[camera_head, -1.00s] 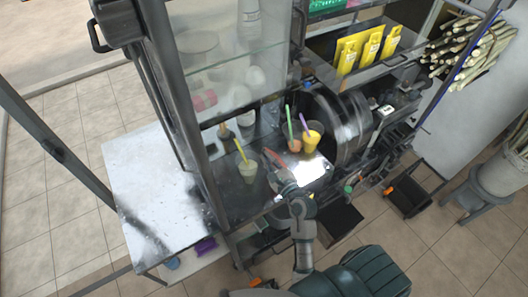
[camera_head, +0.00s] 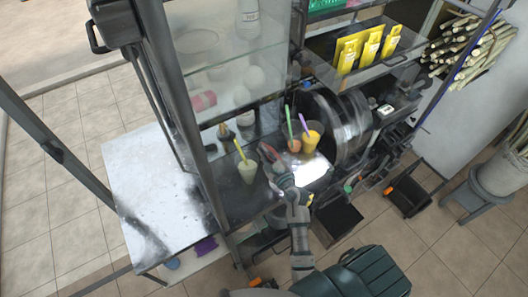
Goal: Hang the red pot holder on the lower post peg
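My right gripper (camera_head: 274,163) reaches up from the bottom over the dark counter, beside a cup with a yellow straw. A small red-orange patch (camera_head: 268,152) shows at its fingertips. It may be the red pot holder, but it is too small and blurred to tell, and I cannot tell whether the fingers are closed on it. I cannot make out the lower post peg for certain. A dark upright post (camera_head: 178,95) of the stall stands left of the gripper. My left gripper is not in view.
A pale cup with a yellow straw (camera_head: 247,171) stands left of my gripper. An orange drink with a purple straw (camera_head: 311,141) and another cup with a green straw (camera_head: 294,145) stand to its right. The large round press part (camera_head: 350,125) is further right. A white side table (camera_head: 140,195) is left.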

